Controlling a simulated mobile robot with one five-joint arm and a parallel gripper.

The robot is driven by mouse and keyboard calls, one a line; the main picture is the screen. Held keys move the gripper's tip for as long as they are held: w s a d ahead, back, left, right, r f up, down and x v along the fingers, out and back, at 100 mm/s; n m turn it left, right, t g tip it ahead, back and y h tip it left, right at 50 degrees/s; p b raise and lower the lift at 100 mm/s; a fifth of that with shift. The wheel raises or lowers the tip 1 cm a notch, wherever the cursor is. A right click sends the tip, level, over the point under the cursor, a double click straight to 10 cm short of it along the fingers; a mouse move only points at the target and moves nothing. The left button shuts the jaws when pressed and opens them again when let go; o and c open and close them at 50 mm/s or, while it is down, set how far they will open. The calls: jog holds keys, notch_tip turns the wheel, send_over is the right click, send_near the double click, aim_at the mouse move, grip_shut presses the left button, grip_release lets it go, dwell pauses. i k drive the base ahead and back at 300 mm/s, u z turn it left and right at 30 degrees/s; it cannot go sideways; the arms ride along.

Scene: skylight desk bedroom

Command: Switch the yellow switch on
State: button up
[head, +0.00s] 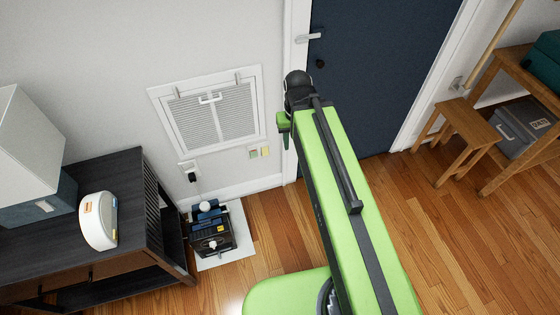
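A small yellow plate (265,151), which looks like the yellow switch, is on the wall below the white vent and left of the dark door. A small greenish plate (253,154) is beside it on the left. Both are too small to tell on from off. My green arm reaches up the middle of the view. Its end, with my gripper (284,132), appears just right of the yellow plate in the picture. Its fingers are mostly hidden behind the arm, so I cannot tell whether they are open, or their distance from the wall.
A white vent (210,112) and an outlet with a black plug (191,174) are on the wall. A dark machine (210,232) stands on a pale mat. A dark table (60,240) is left; a wooden stool (462,130) and grey bin (522,128) are right.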

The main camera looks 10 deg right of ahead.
aim_at(265, 149)
jog(key=z, duration=0.05)
jog(key=k, duration=0.45)
jog(key=u, duration=0.2)
jog(key=i, duration=0.85)
jog(key=u, duration=1.6)
jog(key=k, duration=1.25)
jog(key=z, duration=0.35)
jog(key=i, duration=1)
jog(key=u, duration=0.1)
